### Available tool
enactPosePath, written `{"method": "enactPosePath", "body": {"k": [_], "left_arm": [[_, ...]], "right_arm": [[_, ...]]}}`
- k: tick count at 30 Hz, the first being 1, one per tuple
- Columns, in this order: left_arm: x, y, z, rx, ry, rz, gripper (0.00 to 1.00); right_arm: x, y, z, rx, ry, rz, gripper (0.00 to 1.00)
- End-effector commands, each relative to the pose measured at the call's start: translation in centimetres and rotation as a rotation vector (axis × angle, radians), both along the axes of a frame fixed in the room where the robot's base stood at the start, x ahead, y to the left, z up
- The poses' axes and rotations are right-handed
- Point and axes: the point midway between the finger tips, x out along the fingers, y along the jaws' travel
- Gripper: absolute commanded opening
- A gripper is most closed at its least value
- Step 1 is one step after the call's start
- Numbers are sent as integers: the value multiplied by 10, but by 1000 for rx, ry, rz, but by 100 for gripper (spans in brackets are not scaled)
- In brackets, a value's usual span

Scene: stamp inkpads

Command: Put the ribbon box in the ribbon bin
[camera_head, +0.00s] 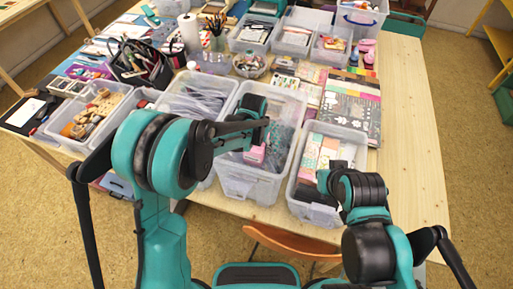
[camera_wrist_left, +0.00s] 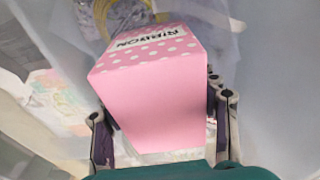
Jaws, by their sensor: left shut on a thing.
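The ribbon box (camera_wrist_left: 160,105) is pink with white dots and a black-on-white "RIBBON" label, seen upside down in the left wrist view. My left gripper (camera_wrist_left: 162,112) has its fingers on both sides of it and is shut on it. In the head view the pink box (camera_head: 254,155) shows just below my left gripper (camera_head: 255,132), at the clear middle bin (camera_head: 240,188). I cannot tell whether it touches the bin's contents. No bin label is readable, so I cannot tell which is the ribbon bin. My right gripper (camera_head: 338,172) is near the right clear bin; its fingers are unclear.
The right clear bin (camera_head: 312,212) holds patterned papers. Another clear bin (camera_head: 205,84) stands left of the middle one, and a bin of wooden stamps (camera_head: 122,90) is at far left. Patterned sheets (camera_head: 352,100) lie behind. The table's right side (camera_head: 410,130) is bare.

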Motion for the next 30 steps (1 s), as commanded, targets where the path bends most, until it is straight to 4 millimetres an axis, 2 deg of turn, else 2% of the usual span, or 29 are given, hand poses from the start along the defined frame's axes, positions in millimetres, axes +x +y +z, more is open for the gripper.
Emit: {"method": "enactPosePath", "body": {"k": [2, 3, 5, 17, 20, 30], "left_arm": [[0, 0, -4, 0, 0, 0, 19], [0, 0, -4, 0, 0, 0, 65], [0, 0, -3, 0, 0, 0, 80], [0, 0, 3, 0, 0, 0, 80], [-2, 1, 16, 0, 0, 0, 80], [-11, 3, 90, 0, 0, 0, 80]], "right_arm": [[0, 0, -4, 0, 0, 0, 0], [0, 0, -3, 0, 0, 0, 0], [0, 0, -3, 0, 0, 0, 0], [0, 0, 2, 0, 0, 0, 0], [0, 0, 5, 0, 0, 0, 0], [0, 0, 22, 0, 0, 0, 0]]}}
